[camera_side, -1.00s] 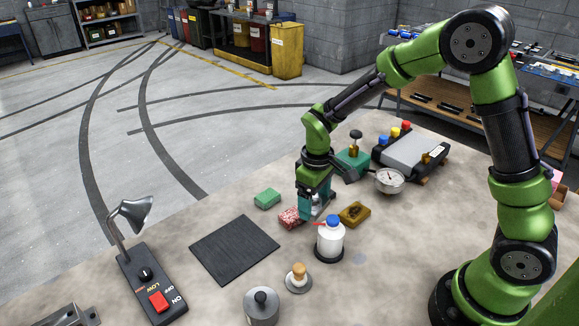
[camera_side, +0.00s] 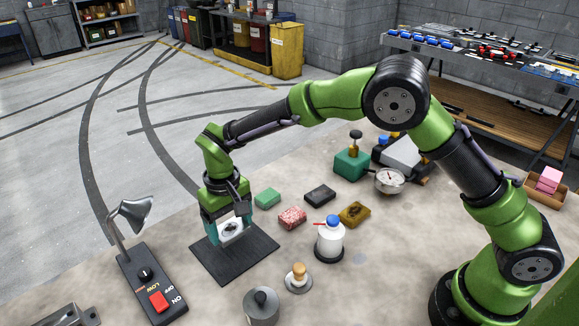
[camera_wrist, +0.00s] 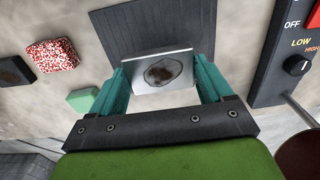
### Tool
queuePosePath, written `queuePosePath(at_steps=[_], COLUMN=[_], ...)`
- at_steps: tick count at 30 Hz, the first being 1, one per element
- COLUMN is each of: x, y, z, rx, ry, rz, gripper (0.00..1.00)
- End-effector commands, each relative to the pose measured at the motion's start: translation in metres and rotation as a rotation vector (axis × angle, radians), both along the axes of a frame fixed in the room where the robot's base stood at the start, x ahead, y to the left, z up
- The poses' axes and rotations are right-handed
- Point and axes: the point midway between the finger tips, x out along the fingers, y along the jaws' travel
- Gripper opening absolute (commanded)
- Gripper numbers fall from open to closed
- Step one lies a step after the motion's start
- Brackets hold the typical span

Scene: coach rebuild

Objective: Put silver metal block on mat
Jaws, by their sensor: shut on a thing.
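The silver metal block (camera_side: 230,231) is a pale flat block with a dark round patch on its face. My gripper (camera_side: 226,232) is shut on it, with a teal finger on each side. The block also shows between the fingers in the wrist view (camera_wrist: 163,72). The mat (camera_side: 262,258) is a dark ribbed square on the table. The block is over the far part of the mat in the side view. I cannot tell whether it touches the mat. The gripper hides the mat's far corner.
A green block (camera_side: 267,197), a red speckled block (camera_side: 292,217), a black block (camera_side: 320,194) and a yellow-brown block (camera_side: 355,213) lie right of the mat. A white bottle (camera_side: 330,240) stands nearby. A lamp (camera_side: 133,215) and a switch box (camera_side: 150,285) are to the left.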

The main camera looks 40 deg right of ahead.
Motion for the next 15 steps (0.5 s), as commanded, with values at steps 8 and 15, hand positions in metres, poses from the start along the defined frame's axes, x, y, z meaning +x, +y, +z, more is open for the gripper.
queuePosePath(at_steps=[8,15], x=[0.0,0.001], y=[0.0,0.0], z=[-0.029,-0.041], rx=[0.0,0.003], ry=[0.0,-0.004], rz=[0.0,0.0], gripper=[0.34,0.34])
